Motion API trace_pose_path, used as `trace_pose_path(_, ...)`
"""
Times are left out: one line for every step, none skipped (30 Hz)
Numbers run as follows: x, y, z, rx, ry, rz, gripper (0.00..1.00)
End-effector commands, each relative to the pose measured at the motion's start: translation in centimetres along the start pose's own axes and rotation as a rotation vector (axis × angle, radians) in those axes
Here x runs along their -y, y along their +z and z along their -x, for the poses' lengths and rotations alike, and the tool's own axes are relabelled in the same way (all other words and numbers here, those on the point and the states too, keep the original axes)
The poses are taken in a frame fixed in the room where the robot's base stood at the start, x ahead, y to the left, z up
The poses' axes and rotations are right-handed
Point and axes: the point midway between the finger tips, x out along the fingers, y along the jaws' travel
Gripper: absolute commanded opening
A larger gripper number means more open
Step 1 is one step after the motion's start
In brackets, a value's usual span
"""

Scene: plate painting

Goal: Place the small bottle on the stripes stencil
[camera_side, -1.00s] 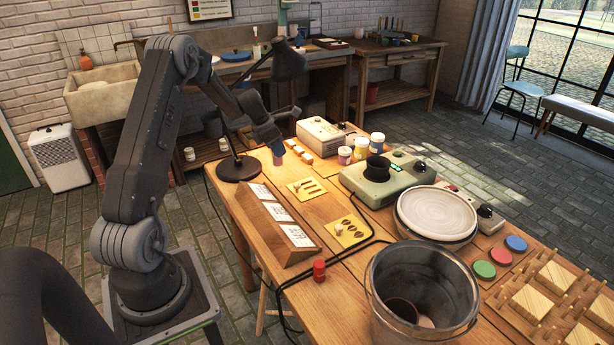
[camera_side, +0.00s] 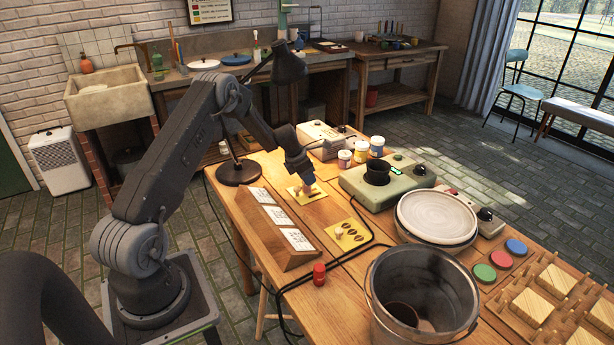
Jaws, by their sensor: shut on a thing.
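The stripes stencil (camera_side: 317,196) is a yellow square plate with dark bars, flat on the wooden table. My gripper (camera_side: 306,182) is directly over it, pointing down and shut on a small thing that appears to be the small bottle. That bottle is mostly hidden by the jaws and very small in the picture. It is low over the stencil; I cannot tell whether it touches. A second yellow stencil (camera_side: 356,241) with leaf shapes and a pale knob lies nearer the camera.
Several paint jars (camera_side: 361,151) and a green device (camera_side: 390,195) stand to the right. A metal bucket (camera_side: 455,312) is nearer the camera. The lamp (camera_side: 238,172) stands close to my arm.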

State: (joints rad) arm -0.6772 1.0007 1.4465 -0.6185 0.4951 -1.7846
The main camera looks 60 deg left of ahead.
Motion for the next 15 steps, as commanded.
trace_pose_path(-0.04,0.08,0.08,0.001,0.001,0.0,0.1)
trace_pose_path(-0.03,0.08,0.09,0.001,0.001,0.0,0.1)
trace_pose_path(-0.03,0.08,0.09,0.001,0.001,0.0,0.1)
trace_pose_path(-0.03,0.07,0.09,0.001,0.001,0.0,0.1)
trace_pose_path(-0.03,0.06,0.07,0.001,0.001,0.0,0.1)
trace_pose_path(-0.02,0.02,-0.01,0.001,0.0,0.0,0.1)
trace_pose_path(-0.01,-0.02,-0.1,0.001,0.0,0.0,0.1)
trace_pose_path(-0.01,-0.06,-0.19,0.001,0.0,0.0,0.1)
trace_pose_path(-0.01,-0.05,-0.17,0.001,0.0,0.001,0.36)
trace_pose_path(-0.02,-0.05,-0.16,0.001,0.0,0.0,0.39)
trace_pose_path(-0.01,-0.05,-0.16,0.001,0.0,0.0,0.42)
trace_pose_path(-0.01,-0.05,-0.15,0.001,0.0,0.0,0.46)
trace_pose_path(-0.01,-0.05,-0.15,0.001,0.0,0.0,0.49)
trace_pose_path(-0.01,-0.05,-0.15,0.001,0.0,0.0,0.52)
trace_pose_path(-0.01,-0.05,-0.14,0.001,0.0,0.0,0.55)
